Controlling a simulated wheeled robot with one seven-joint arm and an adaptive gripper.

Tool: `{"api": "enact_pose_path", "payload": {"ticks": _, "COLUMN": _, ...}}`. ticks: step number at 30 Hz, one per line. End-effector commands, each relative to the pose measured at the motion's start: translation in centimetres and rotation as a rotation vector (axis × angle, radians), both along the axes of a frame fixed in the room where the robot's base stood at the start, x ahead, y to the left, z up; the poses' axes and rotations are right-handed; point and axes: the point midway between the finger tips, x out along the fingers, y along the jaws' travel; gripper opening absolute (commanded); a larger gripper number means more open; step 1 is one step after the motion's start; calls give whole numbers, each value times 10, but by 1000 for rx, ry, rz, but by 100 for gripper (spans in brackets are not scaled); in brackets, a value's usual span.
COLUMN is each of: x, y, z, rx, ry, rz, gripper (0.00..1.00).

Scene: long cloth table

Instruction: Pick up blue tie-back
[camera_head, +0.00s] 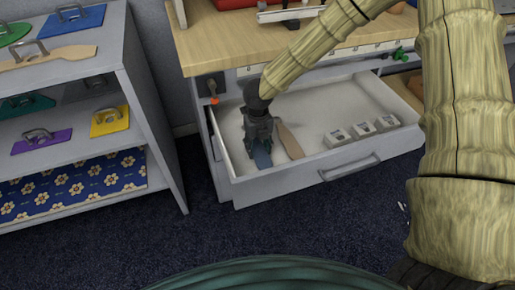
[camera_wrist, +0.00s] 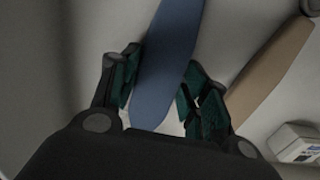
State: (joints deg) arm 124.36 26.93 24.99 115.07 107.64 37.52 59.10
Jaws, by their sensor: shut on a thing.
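The blue tie-back (camera_wrist: 168,62) is a long flat blue piece with a rounded end. It lies in the open drawer, and its lower part shows below my gripper in the head view (camera_head: 262,156). My gripper (camera_wrist: 158,88) is down in the drawer with its two green-padded fingers on either side of the tie-back, shut on it near its rounded end. My gripper also shows in the head view (camera_head: 260,140), where it hides part of the tie-back.
A tan tie-back (camera_head: 290,141) lies close to the right of the blue one. Several small white boxes (camera_head: 361,130) sit at the drawer's right. The drawer (camera_head: 240,162) has raised walls. A wooden worktop (camera_head: 225,45) overhangs behind, and a grey shelf (camera_head: 150,95) stands left.

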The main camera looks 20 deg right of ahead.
Motion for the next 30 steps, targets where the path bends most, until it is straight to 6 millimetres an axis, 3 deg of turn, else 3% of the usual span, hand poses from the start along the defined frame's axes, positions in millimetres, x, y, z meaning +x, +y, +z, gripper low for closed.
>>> {"api": "enact_pose_path", "payload": {"ticks": 5, "x": 1, "y": -3, "z": 21, "rx": 0, "ry": -2, "rz": -1, "gripper": 22}}
{"api": "enact_pose_path", "payload": {"ticks": 13, "x": 0, "y": -3, "z": 75, "rx": 2, "ry": -3, "rz": -1, "gripper": 22}}
{"api": "enact_pose_path", "payload": {"ticks": 30, "x": -6, "y": -136, "z": 69, "rx": 1, "ry": -1, "rz": -5, "gripper": 22}}
